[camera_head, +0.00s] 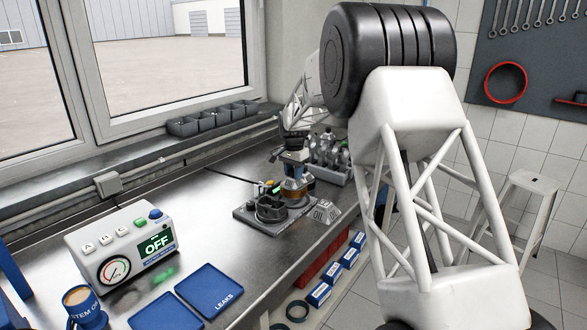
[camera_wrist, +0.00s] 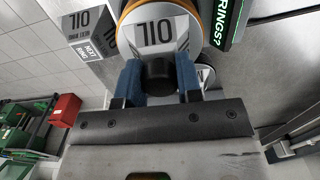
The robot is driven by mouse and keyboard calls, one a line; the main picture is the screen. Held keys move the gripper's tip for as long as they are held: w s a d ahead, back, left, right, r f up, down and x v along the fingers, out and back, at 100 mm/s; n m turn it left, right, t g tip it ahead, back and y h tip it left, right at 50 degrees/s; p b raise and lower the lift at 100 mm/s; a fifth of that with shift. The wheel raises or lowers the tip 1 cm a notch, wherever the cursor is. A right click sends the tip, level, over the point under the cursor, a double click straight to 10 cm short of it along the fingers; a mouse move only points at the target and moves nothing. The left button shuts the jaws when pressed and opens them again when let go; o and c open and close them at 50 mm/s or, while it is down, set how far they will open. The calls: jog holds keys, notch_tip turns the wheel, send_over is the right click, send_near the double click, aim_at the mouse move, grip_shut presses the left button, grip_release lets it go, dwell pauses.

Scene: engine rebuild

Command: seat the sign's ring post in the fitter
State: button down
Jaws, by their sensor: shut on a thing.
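My gripper (camera_wrist: 159,70) has blue fingers closed on either side of a dark round knob or post (camera_wrist: 158,76) in the wrist view. Beyond it is a round piece with an orange rim and a pale face marked OIL (camera_wrist: 155,35), seen upside down. A separate pale block sign marked OIL and NEXT RING (camera_wrist: 86,35) stands to its left. In the head view my gripper (camera_head: 293,157) is above a blue and copper-coloured cylinder (camera_head: 293,190) on a dark base plate (camera_head: 246,214). The OIL block (camera_head: 321,212) is at the plate's right. Contact below the gripper is hidden.
A dark ring-shaped holder (camera_head: 270,208) is on the plate, left of the cylinder. A tray of metal parts (camera_head: 331,155) stands behind. A control box reading OFF (camera_head: 123,248) and blue mats (camera_head: 209,289) are at the front left.

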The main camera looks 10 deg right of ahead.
jog(key=shift+f, duration=0.5)
jog(key=shift+f, duration=0.9)
dwell(2.8)
dwell(0.4)
jog(key=shift+c, duration=1.5)
grip_release()
jog(key=shift+r, duration=0.1)
jog(key=shift+r, duration=2.95)
jog(key=shift+r, duration=0.1)
